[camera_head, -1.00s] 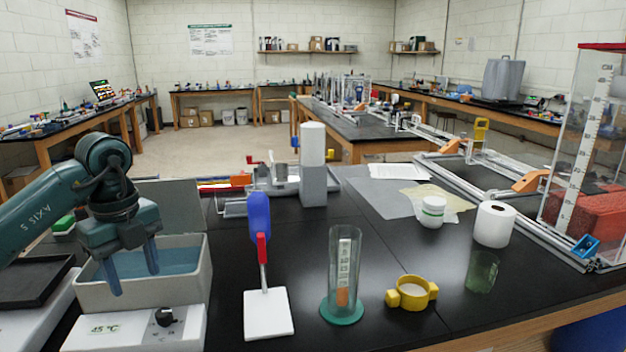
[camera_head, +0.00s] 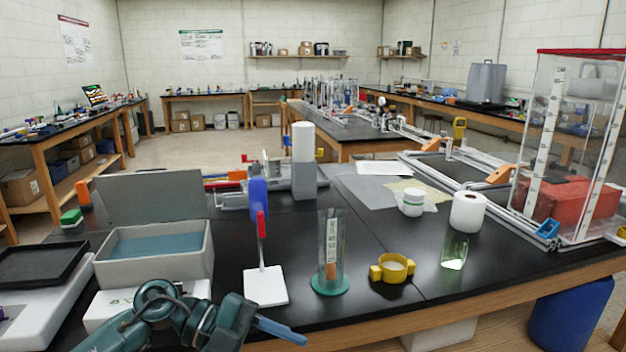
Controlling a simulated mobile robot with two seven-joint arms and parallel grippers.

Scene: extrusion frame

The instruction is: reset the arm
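My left arm comes in at the bottom left, low in front of the bench edge. Its gripper (camera_head: 282,331) points to the right, with blue fingers seen edge-on. I cannot tell whether they are apart, and I see nothing held in them. The grey water bath (camera_head: 155,262) with blue water stands behind the arm, its lid raised. The arm covers part of the bath's front panel. My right gripper is not in view.
A white-based stand with a blue and red top (camera_head: 265,286), a clear graduated cylinder on a green base (camera_head: 330,284) and a yellow ring holder (camera_head: 392,269) stand near the bench's front edge. A white roll (camera_head: 468,212) and a clear tank (camera_head: 570,150) are at right.

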